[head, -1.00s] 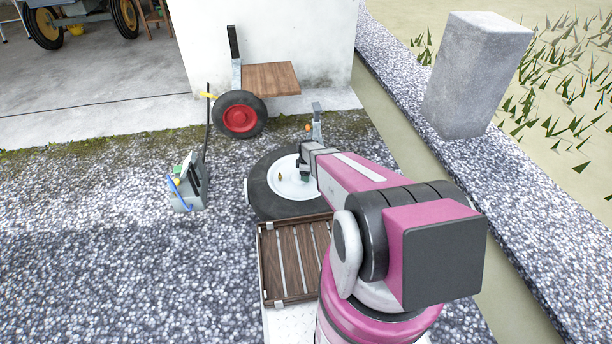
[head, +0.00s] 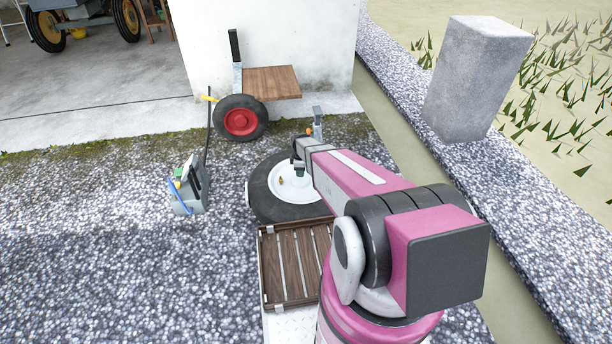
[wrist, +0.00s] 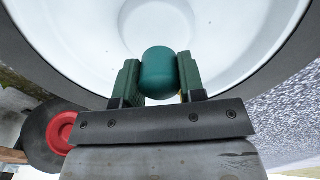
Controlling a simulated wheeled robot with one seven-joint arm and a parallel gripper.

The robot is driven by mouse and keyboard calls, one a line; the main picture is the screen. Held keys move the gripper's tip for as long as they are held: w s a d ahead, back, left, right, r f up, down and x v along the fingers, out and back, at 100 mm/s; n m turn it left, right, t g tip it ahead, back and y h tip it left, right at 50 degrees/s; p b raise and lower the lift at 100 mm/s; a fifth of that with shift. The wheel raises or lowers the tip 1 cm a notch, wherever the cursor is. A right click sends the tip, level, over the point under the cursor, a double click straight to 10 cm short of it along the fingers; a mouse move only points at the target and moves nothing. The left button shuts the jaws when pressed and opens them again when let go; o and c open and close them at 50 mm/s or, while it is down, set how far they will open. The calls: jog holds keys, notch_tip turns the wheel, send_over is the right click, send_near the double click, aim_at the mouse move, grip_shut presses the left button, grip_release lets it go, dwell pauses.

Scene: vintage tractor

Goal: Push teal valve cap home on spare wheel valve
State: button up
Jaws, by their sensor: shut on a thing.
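The spare wheel lies flat on the gravel in the head view, with a black tire (head: 262,197) and a white rim (head: 283,190). A small brass-coloured valve (head: 281,181) stands on the rim, left of my gripper (head: 299,172). In the wrist view my gripper (wrist: 157,82) is shut on the teal valve cap (wrist: 158,70), held between its two green fingers over the white rim (wrist: 75,40). A sliver of yellow shows by the right finger, behind the cap. The cap hides what is directly behind it, so I cannot tell whether it touches the valve.
A slatted wooden tray (head: 292,275) is in front of the wheel. A grey box with a blue hose (head: 187,190) stands at the left. A cart with a red-hubbed wheel (head: 241,119) is behind. A concrete post (head: 474,78) stands at the right.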

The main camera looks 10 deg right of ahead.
jog(key=shift+w+a+r, duration=0.1)
jog(key=shift+a+r, duration=0.9)
jog(key=shift+a, duration=0.7)
jog(key=shift+w+a+r, duration=0.1)
jog(key=shift+a+r, duration=0.9)
jog(key=shift+a, duration=0.65)
jog(key=shift+w+a+r, duration=0.1)
jog(key=shift+a+r, duration=0.9)
jog(key=shift+a, duration=0.7)
jog(key=shift+f, duration=0.15)
jog(key=shift+f, duration=2.35)
jog(key=shift+f, duration=1.6)
jog(key=o, duration=1)
jog(key=shift+s, duration=0.1)
